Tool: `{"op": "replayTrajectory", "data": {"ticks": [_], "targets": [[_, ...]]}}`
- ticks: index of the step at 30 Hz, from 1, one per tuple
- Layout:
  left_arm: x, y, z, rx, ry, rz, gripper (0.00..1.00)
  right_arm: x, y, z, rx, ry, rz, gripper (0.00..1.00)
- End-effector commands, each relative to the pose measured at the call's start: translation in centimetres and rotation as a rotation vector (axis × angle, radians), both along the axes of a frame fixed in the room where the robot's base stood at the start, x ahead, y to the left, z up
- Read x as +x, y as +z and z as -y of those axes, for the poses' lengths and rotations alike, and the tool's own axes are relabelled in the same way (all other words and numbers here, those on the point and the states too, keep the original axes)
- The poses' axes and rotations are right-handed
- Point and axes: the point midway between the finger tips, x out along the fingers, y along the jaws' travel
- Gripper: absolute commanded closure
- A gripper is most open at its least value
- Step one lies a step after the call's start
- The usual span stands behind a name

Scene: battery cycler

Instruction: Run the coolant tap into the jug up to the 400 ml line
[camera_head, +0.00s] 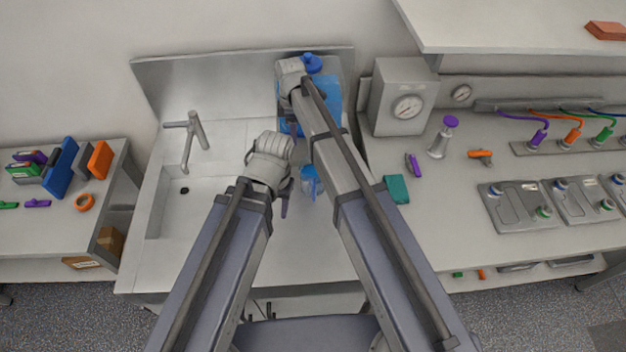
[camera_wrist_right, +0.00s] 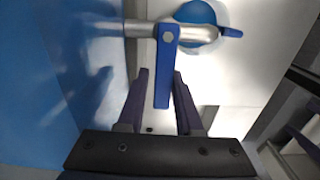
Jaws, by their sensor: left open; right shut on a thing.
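The coolant tank (camera_head: 332,98) is a blue box with a blue cap, standing at the back of the sink counter, partly behind my right arm. Its metal tap (camera_wrist_right: 110,27) with a blue lever (camera_wrist_right: 164,72) shows in the right wrist view. My left gripper (camera_head: 287,187) is open, just left of the jug. I cannot read the jug's level or its lines.
A sink basin (camera_head: 180,215) with a grey faucet (camera_head: 190,135) lies to the left. To the right are a gauge box (camera_head: 401,98), a teal block (camera_head: 396,189) and several batteries. The counter front between my arms is clear.

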Motion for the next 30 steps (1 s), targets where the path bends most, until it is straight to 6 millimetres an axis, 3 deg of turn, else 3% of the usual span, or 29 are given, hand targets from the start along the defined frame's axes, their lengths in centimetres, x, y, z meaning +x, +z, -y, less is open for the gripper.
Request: {"op": "replayTrajectory", "data": {"ticks": [6, 7, 9, 17, 30], "targets": [[0.0, 0.0, 0.0, 0.0, 0.0, 0.0, 0.5, 0.2, 0.0, 0.0, 0.0, 0.0, 0.003, 0.71], [0.0, 0.0, 0.0, 0.0, 0.0, 0.0, 0.5, 0.2, 0.0, 0.0, 0.0, 0.0, 0.003, 0.62], [0.0, 0.0, 0.0, 0.0, 0.0, 0.0, 0.5, 0.2, 0.0, 0.0, 0.0, 0.0, 0.003, 0.56], [0.0, 0.2, 0.0, 0.0, 0.0, 0.0, 0.5, 0.3, 0.1, 0.0, 0.0, 0.0, 0.003, 0.56], [0.0, 4.6, 0.0, -0.001, 0.004, -0.001, 0.5, 0.6, 4.6, 0.0, 0.0, -0.001, 0.004, 0.56]]}}
